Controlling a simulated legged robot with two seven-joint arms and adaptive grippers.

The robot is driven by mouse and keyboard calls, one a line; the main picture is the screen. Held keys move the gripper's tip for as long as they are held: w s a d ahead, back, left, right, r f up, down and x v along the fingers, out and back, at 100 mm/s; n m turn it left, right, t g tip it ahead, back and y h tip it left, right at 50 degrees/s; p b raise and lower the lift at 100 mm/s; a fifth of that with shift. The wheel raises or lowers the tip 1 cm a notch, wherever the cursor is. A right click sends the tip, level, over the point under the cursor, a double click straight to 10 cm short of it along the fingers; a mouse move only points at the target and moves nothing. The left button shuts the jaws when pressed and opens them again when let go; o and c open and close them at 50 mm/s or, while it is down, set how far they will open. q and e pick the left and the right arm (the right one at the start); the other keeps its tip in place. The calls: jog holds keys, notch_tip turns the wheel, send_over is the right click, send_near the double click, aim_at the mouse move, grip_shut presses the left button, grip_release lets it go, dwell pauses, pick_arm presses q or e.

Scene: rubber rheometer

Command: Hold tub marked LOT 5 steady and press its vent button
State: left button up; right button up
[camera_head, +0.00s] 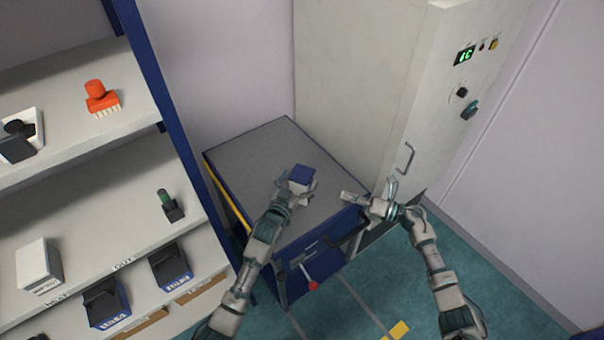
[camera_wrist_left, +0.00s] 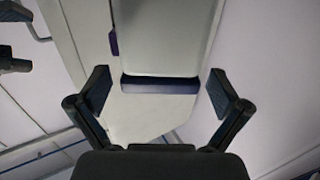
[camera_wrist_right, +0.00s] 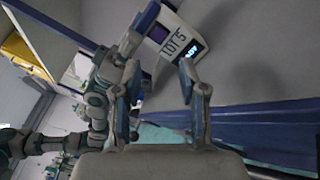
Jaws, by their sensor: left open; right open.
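The tub marked LOT 5 (camera_head: 301,174) is a small pale box with a blue top, standing on the grey cabinet top. In the right wrist view its LOT 5 lettering and a small lit display show on the tub (camera_wrist_right: 173,38). My left gripper (camera_head: 298,189) is open at the tub's near side, fingers around its lower part; contact cannot be told. In the left wrist view a pale surface with a dark blue band lies between the open fingers. My right gripper (camera_head: 368,192) is open and empty, to the right of the tub and apart from it. I cannot make out the vent button.
The cabinet top (camera_head: 250,160) is otherwise clear. A tall pale machine (camera_head: 365,70) with a green display and a handle (camera_head: 404,158) stands behind and right. Shelves (camera_head: 100,170) at the left hold several items. A red-ended lever (camera_head: 313,285) sticks out from the cabinet front.

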pick_arm(q)
jog(key=shift+x, duration=1.2)
jog(key=c, duration=1.4)
pick_arm(e)
grip_shut()
